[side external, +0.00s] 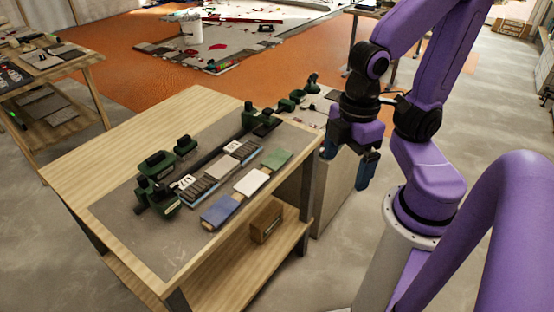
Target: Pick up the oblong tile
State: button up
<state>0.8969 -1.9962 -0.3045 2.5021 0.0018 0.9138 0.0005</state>
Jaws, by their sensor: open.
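Three flat tiles lie in a row on the grey mat (128,222) of the wooden bench: a blue one (221,211), a white one (252,181) and a green one (277,159). All three look somewhat longer than wide, so I cannot tell which is the oblong tile. My gripper (346,166) is open and empty, pointing down. It hangs in the air to the right of the tiles, apart from them, with its blue fingers spread.
A dark ribbed fixture (199,190) with grey and white pieces on it lies left of the tiles. Green tools (157,179) stand beside it, with others at the bench's far end (290,102). A cardboard box (266,220) sits on the lower shelf.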

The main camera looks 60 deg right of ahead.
jog(key=w+n, duration=0.1)
jog(key=w, duration=0.7)
jog(key=n+h, duration=0.2)
jog(key=n, duration=0.2)
send_over(277, 158)
jog(key=f, duration=1.7)
jog(key=shift+a, duration=0.2)
jog(key=shift+f, duration=2.65)
jog(key=c, duration=0.9)
